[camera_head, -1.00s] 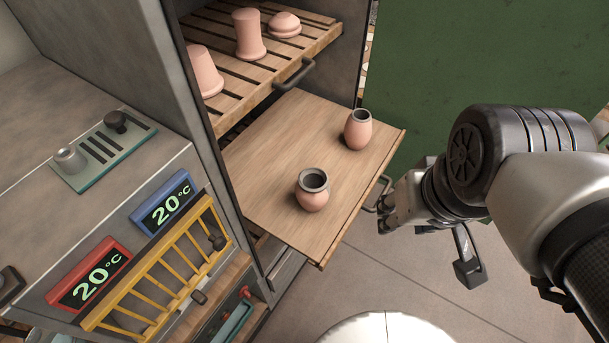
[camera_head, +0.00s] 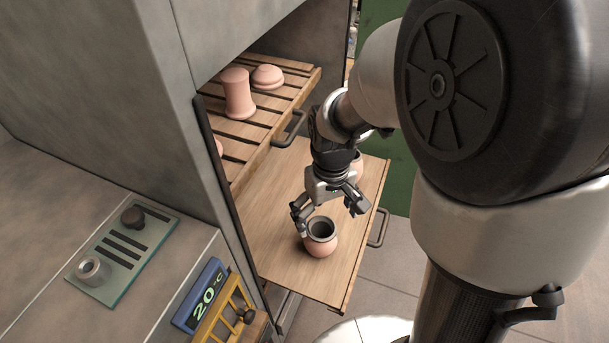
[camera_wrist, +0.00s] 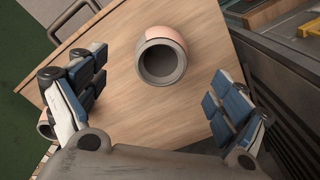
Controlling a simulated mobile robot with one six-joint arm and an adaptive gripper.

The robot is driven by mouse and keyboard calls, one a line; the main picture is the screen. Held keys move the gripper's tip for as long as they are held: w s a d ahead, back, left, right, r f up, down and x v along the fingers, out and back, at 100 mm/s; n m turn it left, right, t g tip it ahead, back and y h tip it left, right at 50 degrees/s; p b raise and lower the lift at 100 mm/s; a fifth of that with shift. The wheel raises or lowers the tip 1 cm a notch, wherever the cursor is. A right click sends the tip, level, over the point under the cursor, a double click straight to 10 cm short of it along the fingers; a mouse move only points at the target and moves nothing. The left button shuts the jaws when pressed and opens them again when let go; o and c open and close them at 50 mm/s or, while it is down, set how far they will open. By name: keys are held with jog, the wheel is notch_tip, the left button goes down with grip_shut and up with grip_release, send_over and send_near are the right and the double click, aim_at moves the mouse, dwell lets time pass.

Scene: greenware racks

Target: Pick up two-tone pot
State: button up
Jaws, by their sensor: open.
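A two-tone pot, pink below with a dark grey rim and neck (camera_head: 320,241), stands upright on the pulled-out wooden shelf (camera_head: 280,258). My gripper (camera_head: 330,207) is open and empty, just above and behind this pot. In the wrist view the pot (camera_wrist: 162,57) lies ahead of and between the spread fingers (camera_wrist: 158,98), with clear gaps on both sides. A second two-tone pot (camera_head: 357,166) stands farther back on the same shelf, mostly hidden behind my gripper. Its edge also shows at the left of the wrist view (camera_wrist: 45,125).
A slatted upper shelf (camera_head: 287,99) with pink pieces, including a tall one (camera_head: 238,94) and a lidded one (camera_head: 267,77), is above left. The shelf's handle (camera_head: 380,228) sticks out at right. A grey cabinet with a teal panel (camera_head: 127,249) stands at left.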

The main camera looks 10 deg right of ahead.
aim_at(324, 230)
notch_tip(324, 230, down, 6)
jog(key=shift+r+b, duration=0.25)
jog(key=shift+b, duration=0.5)
jog(key=shift+w+a+f+b, duration=0.15)
jog(key=shift+f+b, duration=0.25)
jog(key=shift+f, duration=0.5)
jog(key=shift+w+f+b, duration=0.2)
jog(key=shift+f+b, duration=0.15)
jog(key=shift+f, duration=0.6)
jog(key=shift+w+a+f+b, duration=0.15)
jog(key=shift+f+b, duration=0.25)
jog(key=shift+f, duration=0.5)
jog(key=shift+r, duration=0.1)
jog(key=c, duration=1.3)
jog(key=shift+c, duration=0.3)
jog(key=shift+r, duration=0.15)
